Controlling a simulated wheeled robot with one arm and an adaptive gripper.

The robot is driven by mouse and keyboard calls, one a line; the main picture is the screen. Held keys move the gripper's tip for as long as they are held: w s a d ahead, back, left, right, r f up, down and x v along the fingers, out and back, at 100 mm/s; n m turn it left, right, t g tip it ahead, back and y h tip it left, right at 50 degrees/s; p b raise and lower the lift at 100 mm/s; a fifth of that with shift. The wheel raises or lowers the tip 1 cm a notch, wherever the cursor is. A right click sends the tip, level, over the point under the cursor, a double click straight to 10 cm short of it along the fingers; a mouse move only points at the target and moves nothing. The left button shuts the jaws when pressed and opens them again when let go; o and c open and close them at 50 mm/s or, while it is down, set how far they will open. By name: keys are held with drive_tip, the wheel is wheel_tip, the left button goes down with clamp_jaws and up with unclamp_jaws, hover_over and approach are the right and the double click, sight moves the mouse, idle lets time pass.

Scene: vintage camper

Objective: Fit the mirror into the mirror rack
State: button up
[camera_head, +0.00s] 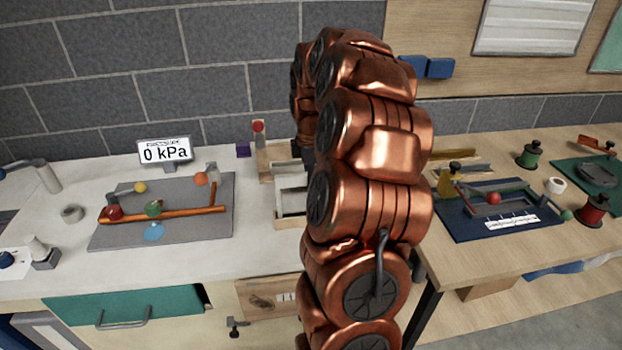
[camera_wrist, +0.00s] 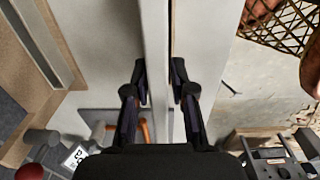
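In the wrist view my gripper (camera_wrist: 160,85) points away from the camera, its two dark fingers a small gap apart. A pale straight strip (camera_wrist: 156,40) with a dark line along its right side runs between the fingertips. I cannot tell whether it is the mirror held edge-on or an edge of the counter behind. A light wooden frame with pale slots (camera_head: 291,222), possibly the mirror rack, sits on the white counter just left of my arm. A wooden frame also shows at the left of the wrist view (camera_wrist: 30,50). In the head view my copper arm hides my gripper.
A grey pipe board (camera_head: 110,238) and a pressure display (camera_head: 165,152) stand left on the white counter (camera_head: 60,275). A wire basket (camera_wrist: 285,22) is at the wrist view's upper right.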

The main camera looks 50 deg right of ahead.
drive_tip(key=shift+o, duration=1.1)
wheel_tip(320, 180, up, 12)
drive_tip(key=b, duration=0.3)
drive_tip(key=shift+r+b, duration=0.15)
drive_tip(key=shift+b, duration=0.25)
drive_tip(key=shift+a, duration=0.1)
